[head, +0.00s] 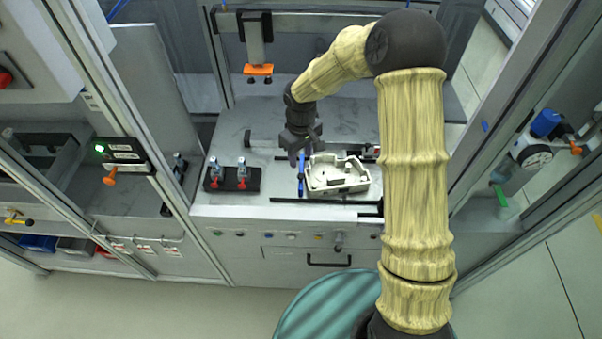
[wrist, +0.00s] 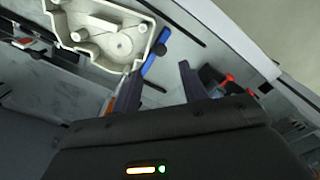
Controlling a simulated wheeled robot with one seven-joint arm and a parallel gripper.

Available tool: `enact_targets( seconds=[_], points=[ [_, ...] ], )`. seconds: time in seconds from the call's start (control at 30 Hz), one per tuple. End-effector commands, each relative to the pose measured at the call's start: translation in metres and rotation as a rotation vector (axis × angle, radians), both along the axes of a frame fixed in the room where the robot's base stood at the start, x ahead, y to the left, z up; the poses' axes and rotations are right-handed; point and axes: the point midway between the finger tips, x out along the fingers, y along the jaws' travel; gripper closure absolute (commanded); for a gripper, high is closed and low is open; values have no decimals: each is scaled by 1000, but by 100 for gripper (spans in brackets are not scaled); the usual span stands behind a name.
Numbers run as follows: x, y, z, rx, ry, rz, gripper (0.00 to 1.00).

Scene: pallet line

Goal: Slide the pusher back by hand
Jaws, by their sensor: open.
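A slim blue bar (head: 301,178), which looks like the pusher, stands along the left side of a pale cast housing (head: 337,175) on the grey worktop. In the wrist view the blue bar (wrist: 156,52) lies beside the housing (wrist: 105,35), just beyond my fingertips. My gripper (head: 300,160) points down above the back end of the bar. Its two fingers are apart and nothing shows between them in the wrist view (wrist: 160,80). The left finger overlaps the bar's near end there, so I cannot tell whether they touch.
Dark rails (head: 340,201) run in front of and behind the housing. A black block with two red-tipped clamps (head: 232,178) sits left on the worktop (head: 270,210). An orange-ended cylinder (head: 258,70) hangs behind. Frame posts stand on both sides.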

Motion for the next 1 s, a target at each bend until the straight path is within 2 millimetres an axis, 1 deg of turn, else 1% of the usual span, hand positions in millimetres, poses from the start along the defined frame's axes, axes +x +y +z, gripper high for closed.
enact_targets(
  seconds=[0.03, 0.2, 0.4, 0.5, 0.6, 0.7, 0.97, 1.0],
  points=[
    [-2, 0, -9, 0, 6, 2, 57],
    [-2, 0, -39, -1, 5, 3, 57],
    [-2, 1, -72, 1, 5, 2, 57],
    [-1, 1, -85, 1, 2, 1, 57],
    [-1, 1, -95, 1, 1, 1, 57],
    [-1, 1, -99, 1, 0, 2, 57],
    [0, 1, -100, 2, -1, 1, 57],
    [0, 1, -100, 2, -1, 1, 65]
  ],
)
